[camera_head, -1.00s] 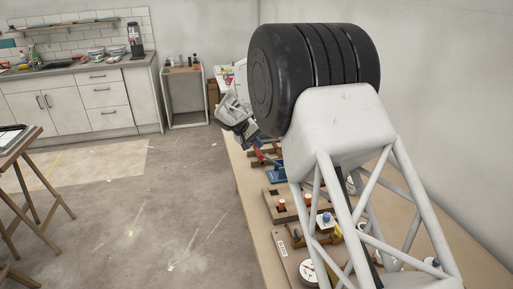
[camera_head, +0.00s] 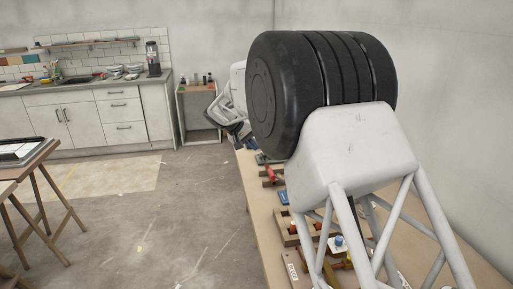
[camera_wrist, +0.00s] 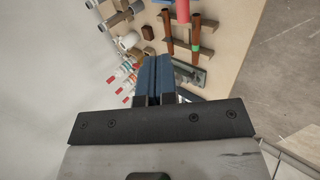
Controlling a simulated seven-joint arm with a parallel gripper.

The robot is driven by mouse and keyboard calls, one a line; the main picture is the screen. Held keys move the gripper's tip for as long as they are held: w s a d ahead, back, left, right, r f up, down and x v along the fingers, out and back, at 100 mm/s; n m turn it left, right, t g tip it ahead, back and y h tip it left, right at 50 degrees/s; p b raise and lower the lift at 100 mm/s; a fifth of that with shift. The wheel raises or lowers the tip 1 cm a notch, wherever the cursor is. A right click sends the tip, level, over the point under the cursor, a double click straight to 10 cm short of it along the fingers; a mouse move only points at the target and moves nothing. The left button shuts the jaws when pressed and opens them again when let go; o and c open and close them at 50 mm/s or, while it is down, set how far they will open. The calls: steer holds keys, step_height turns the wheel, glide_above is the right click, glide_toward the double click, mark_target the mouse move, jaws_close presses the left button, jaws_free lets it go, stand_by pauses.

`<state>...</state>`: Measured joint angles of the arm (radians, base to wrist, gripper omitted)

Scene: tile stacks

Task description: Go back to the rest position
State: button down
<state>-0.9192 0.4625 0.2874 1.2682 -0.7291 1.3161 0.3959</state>
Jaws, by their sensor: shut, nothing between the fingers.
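My gripper (camera_wrist: 154,66) shows in the wrist view with its two blue fingers together and nothing between them. It points over the workbench and touches nothing that I can see. In the head view, part of my wrist shows left of my large black arm joint, above the far end of the workbench (camera_head: 262,224). The fingertips cannot be made out there. My arm hides much of the bench. I cannot pick out any tile stack.
Wooden fixtures with red and blue parts, including a blue-topped piece (camera_head: 337,242), stand along the bench. The wrist view shows rolls (camera_wrist: 129,40), red-capped bottles (camera_wrist: 127,74) and brown bars (camera_wrist: 196,30). A wall is close on the right.

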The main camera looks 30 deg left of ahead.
stand_by(0.5)
steer(key=w+d+r+m+g+y, duration=0.1)
steer(key=d+r, duration=0.3)
steer(key=d, duration=0.8)
steer(key=d+r+m+g, duration=0.1)
steer(key=d+r, duration=0.4)
steer(key=d, duration=0.7)
steer(key=s+d+r+m+g+y, duration=0.15)
steer(key=s+d, duration=0.25)
steer(key=d, duration=0.7)
steer(key=s+d+r+m, duration=0.1)
steer(key=s+d+r, duration=0.25)
steer(key=d, duration=0.75)
steer(key=s+d+f+m+y, duration=0.1)
steer(key=s+d+m+y, duration=0.1)
steer(key=s+d, duration=1.3)
steer(key=s+d+f+m, duration=0.1)
steer(key=s+d+f, duration=0.1)
steer(key=s, duration=0.4)
steer(key=s+d+f+y, duration=0.1)
steer(key=s+d+f, duration=0.1)
steer(key=s+d, duration=0.3)
steer(key=s+d+f+m, duration=0.1)
steer(key=s+d+f, duration=0.2)
steer(key=s, duration=0.3)
steer(key=shift+s+d+m, duration=0.35)
steer(key=shift+s+d, duration=0.05)
steer(key=shift+d, duration=0.05)
steer(key=shift+w, duration=0.15)
